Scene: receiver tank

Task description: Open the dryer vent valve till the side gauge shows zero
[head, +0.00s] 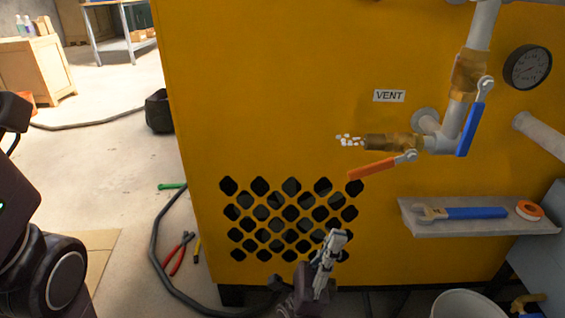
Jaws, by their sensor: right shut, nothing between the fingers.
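The vent valve's orange lever (374,168) slants down to the left, just under the brass vent outlet (385,142) and roughly along it. White specks (349,140) show at the outlet's open end. The VENT label (389,96) is above it. The round side gauge (527,67) is at the upper right, seen at a slant; its needle is too small to read. My right gripper (337,238) is shut and empty, below the lever and apart from it, in front of the vent grille. My left arm shows at the left edge, its gripper out of view.
A blue-handled valve (473,125) sits on the pipe right of the vent. A shelf (423,227) holds a blue wrench (465,213) and a tape roll (529,210). A white bucket (468,304) stands below. A hose (154,245) and red pliers (180,254) lie on the floor.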

